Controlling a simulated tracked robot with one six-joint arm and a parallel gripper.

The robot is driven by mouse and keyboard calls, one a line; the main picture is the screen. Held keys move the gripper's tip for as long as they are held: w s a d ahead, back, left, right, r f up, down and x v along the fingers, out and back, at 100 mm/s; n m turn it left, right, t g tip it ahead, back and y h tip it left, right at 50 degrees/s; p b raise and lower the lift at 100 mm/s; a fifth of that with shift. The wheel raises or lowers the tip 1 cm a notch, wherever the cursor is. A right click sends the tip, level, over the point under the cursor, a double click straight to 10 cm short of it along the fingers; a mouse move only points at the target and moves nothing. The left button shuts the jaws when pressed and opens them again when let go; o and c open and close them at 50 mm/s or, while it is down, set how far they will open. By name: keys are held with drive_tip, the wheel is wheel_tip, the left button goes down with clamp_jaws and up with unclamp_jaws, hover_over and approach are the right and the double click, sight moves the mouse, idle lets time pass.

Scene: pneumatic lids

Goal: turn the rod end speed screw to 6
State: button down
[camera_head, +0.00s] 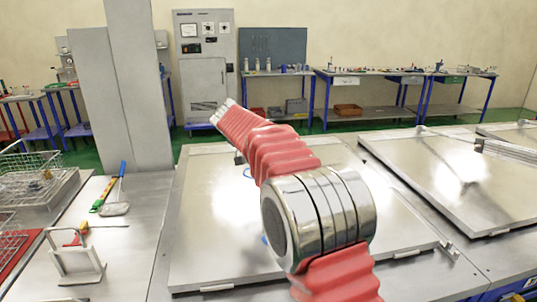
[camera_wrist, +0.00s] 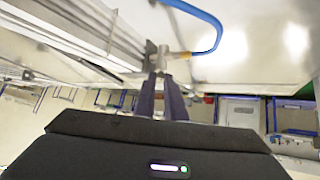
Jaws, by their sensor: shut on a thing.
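In the wrist view my gripper (camera_wrist: 159,78) reaches up with its two dark fingers close together at the end block of a metal cylinder (camera_wrist: 85,38). The fingers are shut on a small part there, the rod end speed screw as far as I can tell. The screw itself is hidden between the fingertips, and no scale or number can be read. A brass fitting (camera_wrist: 178,55) with a blue hose (camera_wrist: 212,22) sits just right of the fingertips. In the head view my arm hides the gripper and the screw.
In the head view a large metal lid (camera_head: 205,235) lies under my arm, with another lid (camera_head: 450,185) to the right. A wire basket (camera_head: 25,165), a green-handled tool (camera_head: 103,195) and a white stand (camera_head: 78,270) are on the left bench. A grey cabinet (camera_head: 207,85) stands behind.

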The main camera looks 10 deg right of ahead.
drive_tip(key=shift+w+a+f+m+g+h, duration=0.1)
drive_tip(key=shift+w+a+m+g+h, duration=0.1)
drive_tip(key=shift+m+g+h, duration=0.55)
drive_tip(key=shift+w+a+m+g+h, duration=0.15)
drive_tip(key=shift+m+g+h, duration=0.25)
drive_tip(key=shift+m, duration=0.55)
drive_tip(key=shift+a+m+g+h, duration=0.15)
drive_tip(key=shift+m+g+h, duration=0.2)
drive_tip(key=shift+m, duration=0.15)
drive_tip(key=c, duration=2.1)
unclamp_jaws()
drive_tip(key=v, duration=0.7)
drive_tip(key=shift+a, duration=0.2)
drive_tip(key=shift+c, duration=0.3)
